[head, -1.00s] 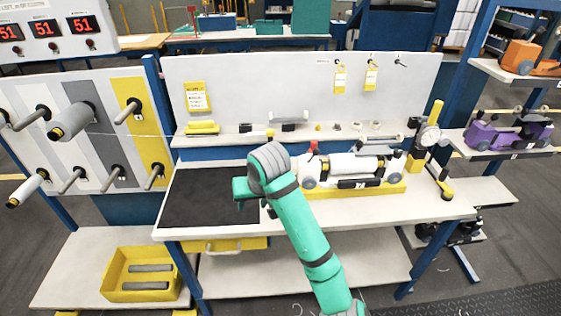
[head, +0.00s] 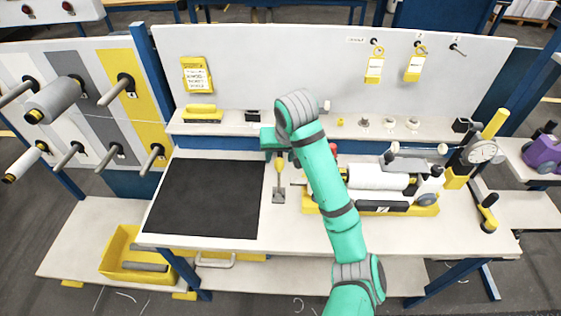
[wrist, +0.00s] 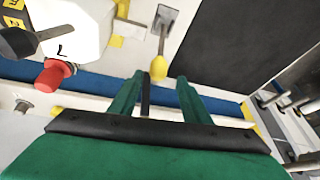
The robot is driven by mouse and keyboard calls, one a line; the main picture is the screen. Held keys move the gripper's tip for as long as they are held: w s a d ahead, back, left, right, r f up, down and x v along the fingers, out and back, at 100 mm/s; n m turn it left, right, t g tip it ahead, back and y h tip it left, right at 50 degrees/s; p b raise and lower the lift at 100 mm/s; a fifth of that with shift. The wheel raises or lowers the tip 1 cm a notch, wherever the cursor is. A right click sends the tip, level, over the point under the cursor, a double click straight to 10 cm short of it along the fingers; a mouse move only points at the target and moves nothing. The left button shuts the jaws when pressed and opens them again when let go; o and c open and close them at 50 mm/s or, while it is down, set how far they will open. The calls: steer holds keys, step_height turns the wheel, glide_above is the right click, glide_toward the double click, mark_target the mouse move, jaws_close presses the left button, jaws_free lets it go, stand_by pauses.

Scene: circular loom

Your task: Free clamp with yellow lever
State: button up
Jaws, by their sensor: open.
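The clamp with the yellow lever stands on the white bench, just right of the black mat. Its yellow lever (head: 280,167) points up from a grey base plate (head: 279,197). In the wrist view the lever's rounded yellow end (wrist: 158,67) lies in the gap between my fingertips, and its grey base (wrist: 166,19) is beyond. My gripper (head: 280,157) is open above the lever; both green fingers (wrist: 160,78) show apart in the wrist view. I cannot tell whether a finger touches the lever.
A white roller machine on a yellow base (head: 427,210) with a red knob (wrist: 56,75) stands close on the right. The black mat (head: 205,198) at left is clear. A ledge (head: 225,126) with small parts runs behind, below an upright white panel (head: 260,70).

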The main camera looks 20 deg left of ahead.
mark_target(277, 169)
steer(key=x, duration=0.5)
steer(key=d+x, duration=0.1)
steer(key=x, duration=0.2)
steer(key=shift+s+a+f, duration=0.1)
steer(key=shift+s+f, duration=0.2)
steer(key=shift+f, duration=0.15)
steer(key=shift+x, duration=0.8)
steer(key=shift+w+a, duration=0.1)
steer(key=shift+a, duration=0.05)
jaws_close()
